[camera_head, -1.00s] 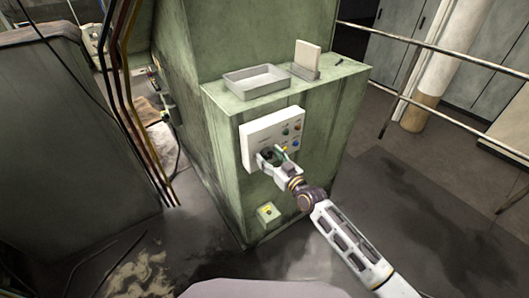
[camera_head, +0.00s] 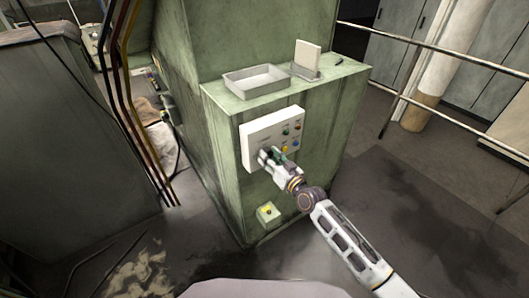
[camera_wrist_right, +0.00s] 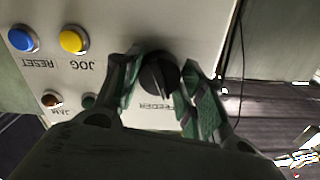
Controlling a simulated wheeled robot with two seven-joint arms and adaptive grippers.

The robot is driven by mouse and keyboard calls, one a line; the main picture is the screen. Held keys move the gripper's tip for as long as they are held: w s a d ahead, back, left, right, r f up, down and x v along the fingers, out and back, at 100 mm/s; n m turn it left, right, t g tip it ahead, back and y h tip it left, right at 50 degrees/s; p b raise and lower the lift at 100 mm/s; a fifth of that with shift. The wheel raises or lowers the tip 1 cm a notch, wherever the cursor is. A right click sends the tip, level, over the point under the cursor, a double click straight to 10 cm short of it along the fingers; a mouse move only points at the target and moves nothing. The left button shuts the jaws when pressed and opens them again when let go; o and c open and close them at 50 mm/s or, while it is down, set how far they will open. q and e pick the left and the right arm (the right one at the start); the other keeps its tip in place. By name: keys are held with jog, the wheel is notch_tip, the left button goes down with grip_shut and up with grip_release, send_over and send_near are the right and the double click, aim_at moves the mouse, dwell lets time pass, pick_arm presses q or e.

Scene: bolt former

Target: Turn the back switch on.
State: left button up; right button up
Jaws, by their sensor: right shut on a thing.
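A white control panel (camera_head: 257,132) is on the front of the green machine. In the right wrist view a black rotary knob (camera_wrist_right: 158,72) sits on this panel, beside an upside-down label reading FEEDER. My right gripper (camera_head: 270,156) is at the lower part of the panel. In the right wrist view its green-padded fingers (camera_wrist_right: 162,85) are on either side of the knob and shut on it. In the head view the gripper hides the knob. My left gripper is not in view.
The panel also carries a blue button (camera_wrist_right: 23,38) labelled RESET and a yellow button (camera_wrist_right: 74,39) labelled JOG. A grey tray (camera_head: 257,82) lies on top. Metal rails (camera_head: 440,52) run at the right.

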jog(key=shift+m, duration=0.6)
jog(key=shift+m, duration=2)
jog(key=o, duration=1.3)
jog(key=shift+s+d, duration=0.1)
jog(key=shift+p+v, duration=0.55)
jog(key=shift+v, duration=3.35)
jog(key=shift+f, duration=0.1)
